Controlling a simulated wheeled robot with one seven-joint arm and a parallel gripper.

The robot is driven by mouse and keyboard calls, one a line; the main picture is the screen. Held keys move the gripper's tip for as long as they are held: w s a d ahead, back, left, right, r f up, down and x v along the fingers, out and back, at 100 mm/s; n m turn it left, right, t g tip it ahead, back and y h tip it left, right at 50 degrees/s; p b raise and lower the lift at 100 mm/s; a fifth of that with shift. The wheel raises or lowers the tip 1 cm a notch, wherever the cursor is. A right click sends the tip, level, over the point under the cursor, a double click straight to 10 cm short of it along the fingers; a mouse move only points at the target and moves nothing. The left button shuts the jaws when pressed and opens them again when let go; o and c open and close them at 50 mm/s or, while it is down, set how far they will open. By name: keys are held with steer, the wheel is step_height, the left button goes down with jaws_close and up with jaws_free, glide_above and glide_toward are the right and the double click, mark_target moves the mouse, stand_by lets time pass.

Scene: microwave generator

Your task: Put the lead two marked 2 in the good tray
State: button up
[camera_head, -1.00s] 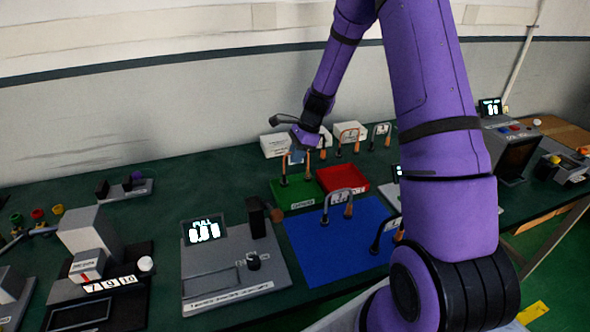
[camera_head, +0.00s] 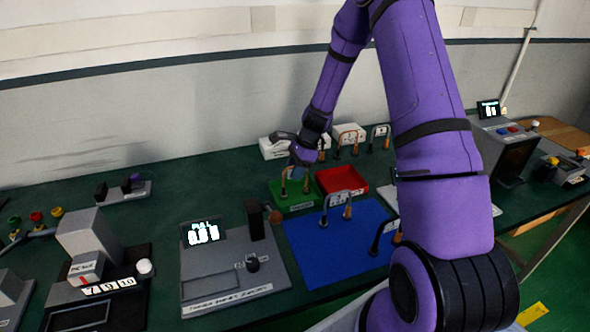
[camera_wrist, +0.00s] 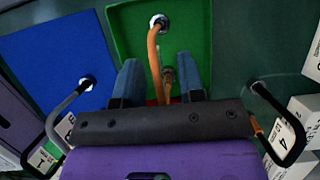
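The green tray (camera_head: 281,204) lies on the bench left of the red tray (camera_head: 355,185); its front label is too small to read. A lead (camera_head: 283,182) with orange ends stands in the green tray, and its number is hidden. In the wrist view, the lead (camera_wrist: 155,55) rises between the two fingers of my gripper (camera_wrist: 160,80), with gaps visible on both sides. My gripper (camera_head: 298,168) is open over the green tray, around the lead. The green tray's floor (camera_wrist: 195,30) also shows in the wrist view.
A blue mat (camera_head: 320,255) in front holds a lead (camera_head: 344,194) and another lead (camera_head: 377,236) partly behind my arm. More leads stand at the back beside white blocks (camera_head: 275,148). A grey meter station (camera_head: 228,278) stands left of the mat.

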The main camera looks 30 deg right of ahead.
steer(key=shift+r, duration=0.1)
steer(key=w+v, duration=0.1)
steer(key=v, duration=1)
steer(key=s+a+r+n+h, duration=0.1)
steer(key=s+a+r+n, duration=0.15)
steer(key=r, duration=0.35)
steer(key=s+a+r+n, duration=0.2)
steer(key=s+r+n, duration=0.15)
steer(key=r, duration=0.25)
steer(key=s+a+r+n+t+h, duration=0.1)
steer(key=s+a+r+n, duration=0.25)
steer(key=s+r, duration=0.35)
steer(key=s+a+r+n+t+h, duration=0.1)
steer(key=s+a+r+n, duration=0.3)
steer(key=s, duration=0.5)
steer(key=s+r+n+t+h, duration=0.1)
steer(key=s+n+t, duration=0.1)
steer(key=s+n, duration=0.4)
steer(key=shift+s+a+r+n, duration=0.35)
steer(key=shift+s+r, duration=0.05)
steer(key=shift+s, duration=2.45)
